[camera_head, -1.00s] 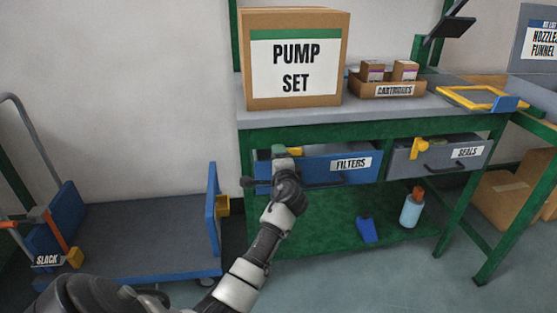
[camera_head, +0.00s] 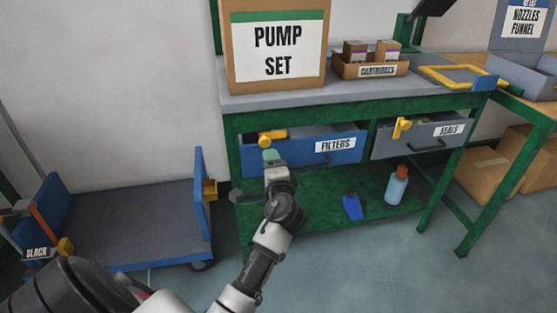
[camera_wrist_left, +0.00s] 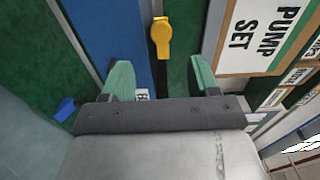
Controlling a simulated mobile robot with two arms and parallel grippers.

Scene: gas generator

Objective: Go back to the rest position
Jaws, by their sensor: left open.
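My left gripper (camera_head: 272,158) has teal fingertips and is in front of the blue FILTERS drawer (camera_head: 345,145), near its left end. The left wrist view shows its two fingers apart with nothing held between them (camera_wrist_left: 162,80). A yellow piece (camera_head: 272,137) sits at the top edge of that drawer, just above the fingertips in the head view. The same yellow piece shows ahead of the fingers in the left wrist view (camera_wrist_left: 160,38). My right gripper is in neither view.
The green workbench (camera_head: 300,115) bears the PUMP SET box (camera_head: 277,50) and a CARTRIDGES tray (camera_head: 377,71). A grey SEALS drawer (camera_head: 425,140) is on the right. A bottle (camera_head: 396,187) is on the lower shelf. A blue trolley (camera_head: 130,220) stands left; open floor lies in front.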

